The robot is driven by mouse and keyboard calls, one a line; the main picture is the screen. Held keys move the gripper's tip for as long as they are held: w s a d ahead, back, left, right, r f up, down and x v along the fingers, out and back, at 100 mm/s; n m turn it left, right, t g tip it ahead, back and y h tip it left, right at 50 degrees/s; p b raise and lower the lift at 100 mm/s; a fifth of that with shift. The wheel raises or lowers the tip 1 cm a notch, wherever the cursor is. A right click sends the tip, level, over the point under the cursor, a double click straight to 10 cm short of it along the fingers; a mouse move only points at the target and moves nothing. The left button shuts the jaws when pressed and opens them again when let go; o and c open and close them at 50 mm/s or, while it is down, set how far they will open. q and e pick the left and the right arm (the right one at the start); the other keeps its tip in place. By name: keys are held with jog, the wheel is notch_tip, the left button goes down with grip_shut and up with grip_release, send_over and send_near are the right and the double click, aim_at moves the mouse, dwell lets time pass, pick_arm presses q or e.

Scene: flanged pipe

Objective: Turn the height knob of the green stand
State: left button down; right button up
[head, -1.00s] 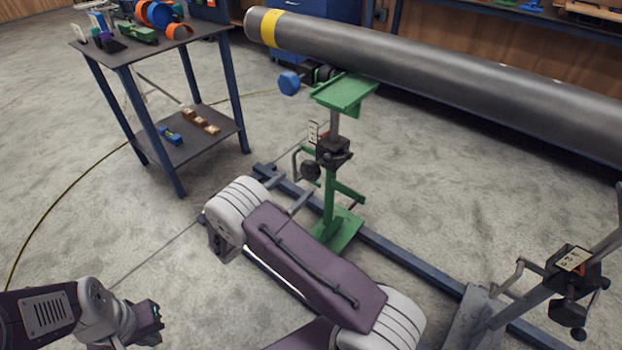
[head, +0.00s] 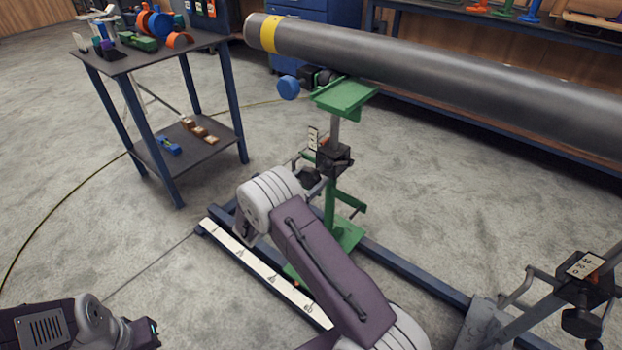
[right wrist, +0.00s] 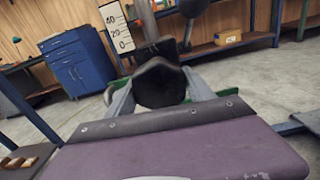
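In the right wrist view the knob (right wrist: 160,86) is between the two grey fingers of my right gripper (right wrist: 160,92); the scale (right wrist: 117,27) reads 40, 20, 0. The fingers are spread, one on each side; firm contact cannot be made out. My left gripper (head: 148,331) is low at the left, away from the stand, its fingers unclear.
A long grey pipe (head: 440,80) with a yellow band runs across the back. A second stand (head: 575,295) is at the lower right. Blue rails (head: 400,265) lie on the floor. A table (head: 125,55) with coloured parts is at the left.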

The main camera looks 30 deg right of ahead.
jog(key=shift+c, duration=1.4)
jog(key=shift+r+n+p, duration=0.15)
jog(key=shift+n+p, duration=0.25)
jog(key=shift+p, duration=0.3)
jog(key=n+p, duration=0.3)
jog(key=shift+s+r+p, duration=0.1)
jog(key=shift+p, duration=0.2)
jog(key=n+p, duration=0.3)
jog(key=n, duration=0.1)
jog(key=shift+n, duration=0.3)
jog(key=n+p, duration=0.2)
jog(key=n, duration=0.3)
jog(key=n+p, duration=0.1)
jog(key=n, duration=0.2)
jog(key=shift+s+n, duration=0.1)
jog(key=shift+n, duration=0.3)
jog(key=shift+n+p, duration=0.35)
jog(key=shift+n, duration=1.05)
